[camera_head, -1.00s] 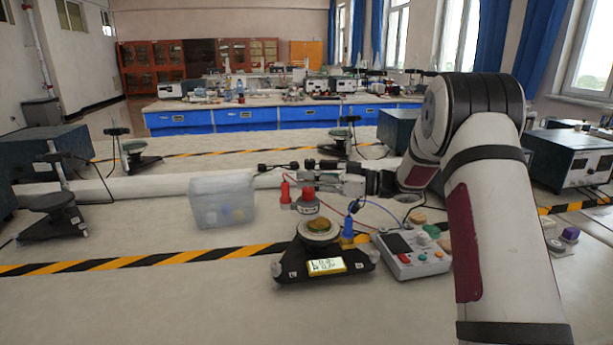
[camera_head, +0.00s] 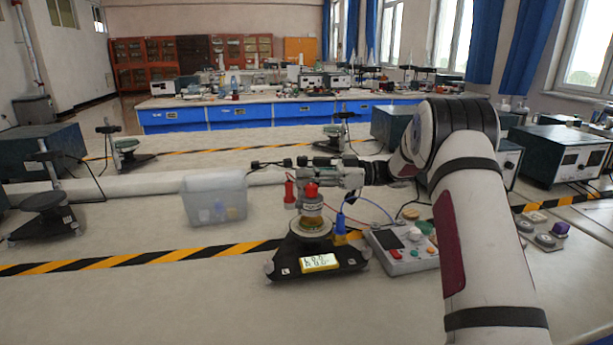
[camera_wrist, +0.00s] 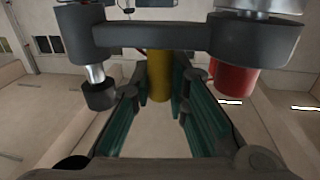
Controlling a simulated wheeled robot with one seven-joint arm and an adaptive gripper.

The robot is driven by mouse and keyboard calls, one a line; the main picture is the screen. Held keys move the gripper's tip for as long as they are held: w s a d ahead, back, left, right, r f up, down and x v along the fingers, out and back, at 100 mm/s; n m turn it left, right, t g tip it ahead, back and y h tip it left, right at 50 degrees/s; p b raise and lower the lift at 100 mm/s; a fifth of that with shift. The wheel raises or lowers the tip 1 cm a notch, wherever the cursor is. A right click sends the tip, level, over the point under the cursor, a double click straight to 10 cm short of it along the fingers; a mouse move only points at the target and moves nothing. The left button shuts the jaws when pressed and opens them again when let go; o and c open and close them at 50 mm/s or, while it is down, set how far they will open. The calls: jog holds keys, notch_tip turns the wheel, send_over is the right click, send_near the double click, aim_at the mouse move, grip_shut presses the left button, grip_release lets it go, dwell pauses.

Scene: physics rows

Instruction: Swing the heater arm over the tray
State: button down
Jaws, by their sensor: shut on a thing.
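My gripper (camera_head: 312,163) is behind and above the head. In the wrist view the dark crossbar of the heater arm (camera_wrist: 160,36) spans the top, with the red cap at right. My gripper's green pads (camera_wrist: 160,105) are on either side of a yellow post (camera_wrist: 158,75), shut on it. The exact contact is partly hidden.
A yellow display (camera_head: 320,263) fronts the balance. A control box with buttons (camera_head: 402,250) stands at right, with cables nearby. A clear plastic bin (camera_head: 215,198) stands at left. The front of the bench is clear beyond the striped tape.

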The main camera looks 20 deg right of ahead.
jog(key=shift+r, duration=0.1)
jog(key=c, duration=1.5)
grip_release()
jog(key=shift+c, duration=0.2)
jog(key=v, duration=1.2)
jog(key=shift+w, duration=0.15)
